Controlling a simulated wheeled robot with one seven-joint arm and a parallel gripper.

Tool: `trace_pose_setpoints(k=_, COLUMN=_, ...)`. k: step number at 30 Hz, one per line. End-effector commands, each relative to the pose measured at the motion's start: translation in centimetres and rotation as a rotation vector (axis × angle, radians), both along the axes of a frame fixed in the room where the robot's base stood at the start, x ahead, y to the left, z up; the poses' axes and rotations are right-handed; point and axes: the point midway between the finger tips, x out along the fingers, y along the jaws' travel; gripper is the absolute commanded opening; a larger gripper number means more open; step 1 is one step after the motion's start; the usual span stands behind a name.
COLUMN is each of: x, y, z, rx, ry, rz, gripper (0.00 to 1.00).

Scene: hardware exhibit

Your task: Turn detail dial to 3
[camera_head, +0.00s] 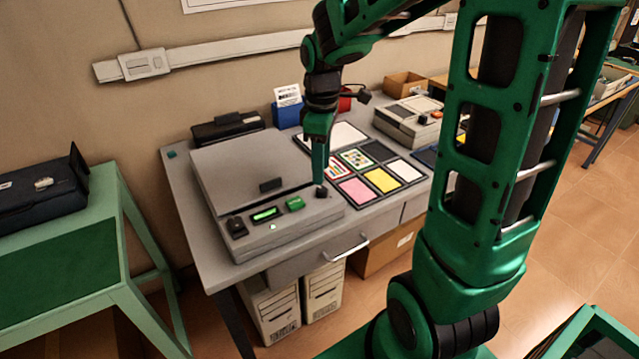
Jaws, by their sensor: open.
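A grey flat-lidded machine (245,170) sits on the grey desk. Its front panel holds a small green-lit display (266,213), a green button (295,203), a black control (237,227) at the left and a small black dial (321,192) at the right end. I cannot read any labels or numbers, so I cannot tell which one is the detail dial or its setting. My gripper (319,178) is open, pointing down just over the right-hand black dial. I cannot tell whether its fingers touch or straddle the dial.
Colored cards on a black board (367,172) lie right of the machine. Another grey device (409,121) stands further back. A blue box (287,114) and a black case (227,128) stand behind. A green table (60,235) is at the left. My arm covers the right side.

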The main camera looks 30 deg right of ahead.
Motion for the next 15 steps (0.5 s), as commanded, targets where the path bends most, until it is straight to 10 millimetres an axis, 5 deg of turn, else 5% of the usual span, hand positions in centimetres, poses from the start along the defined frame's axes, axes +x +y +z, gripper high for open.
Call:
trace_pose_setpoints(k=6, x=-0.2, y=-0.1, z=-3.7, rx=0.000, ry=0.004, rz=-0.002, gripper=0.42)
trace_pose_setpoints(k=15, x=-0.1, y=-0.1, z=-5.9, rx=-0.001, ry=0.001, rz=-0.003, gripper=0.42)
